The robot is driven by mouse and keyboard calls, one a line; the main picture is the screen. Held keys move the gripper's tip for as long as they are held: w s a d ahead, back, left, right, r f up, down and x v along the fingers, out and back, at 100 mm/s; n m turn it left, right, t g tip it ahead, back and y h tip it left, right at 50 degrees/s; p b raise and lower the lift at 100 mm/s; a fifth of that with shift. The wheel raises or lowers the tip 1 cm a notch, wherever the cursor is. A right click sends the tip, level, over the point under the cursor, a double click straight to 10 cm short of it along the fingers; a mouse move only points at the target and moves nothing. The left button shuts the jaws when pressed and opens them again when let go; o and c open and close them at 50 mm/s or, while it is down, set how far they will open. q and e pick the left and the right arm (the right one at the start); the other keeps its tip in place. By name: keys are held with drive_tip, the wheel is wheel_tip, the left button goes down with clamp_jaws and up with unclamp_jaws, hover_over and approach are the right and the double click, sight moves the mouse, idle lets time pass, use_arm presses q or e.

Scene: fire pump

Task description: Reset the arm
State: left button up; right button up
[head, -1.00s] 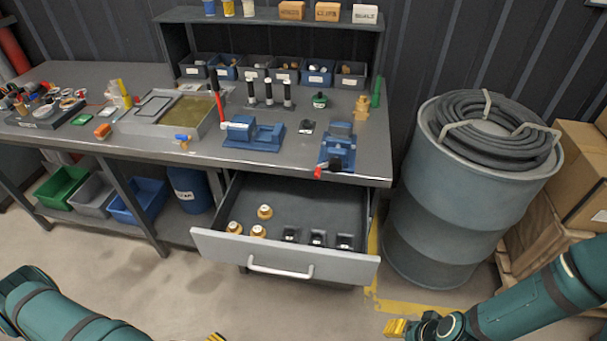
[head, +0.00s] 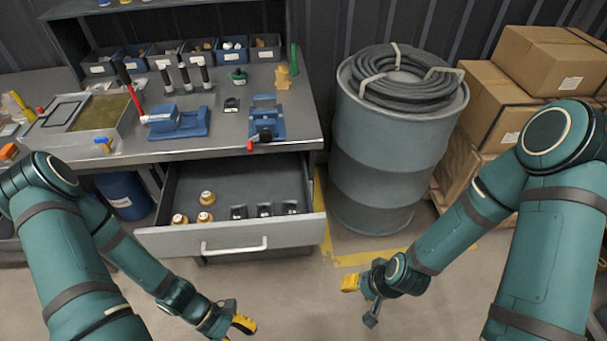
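My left arm comes in from the lower left and its gripper (head: 238,327) hangs over the floor below the open drawer. Its yellow fingertips show, but the gap between them is unclear. My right arm comes in from the right. Its gripper (head: 360,299) is over the floor in front of the drum, with a yellow fingertip and a dark finger spread apart. Nothing shows between them. Both grippers are clear of the bench and drawer.
The drawer (head: 228,239) stands open under the workbench (head: 218,140), holding brass parts and black parts. A blue-grey drum (head: 385,150) with a coiled hose (head: 405,80) stands right of it. Cardboard boxes (head: 545,62) are stacked at the right. The floor between my grippers is clear.

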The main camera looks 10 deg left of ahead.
use_arm(q)
drive_tip(key=w+d+r+m+t+y, duration=0.2)
drive_tip(key=w+d+m, duration=0.1)
drive_tip(key=w+m, duration=0.4)
drive_tip(key=w+d+r+m+t+y, duration=0.2)
drive_tip(key=w+d+m+t+y, duration=0.1)
drive_tip(key=w+m, duration=0.5)
drive_tip(key=shift+m+y, duration=0.3)
drive_tip(key=shift+m, duration=0.2)
drive_tip(key=shift+r, duration=0.1)
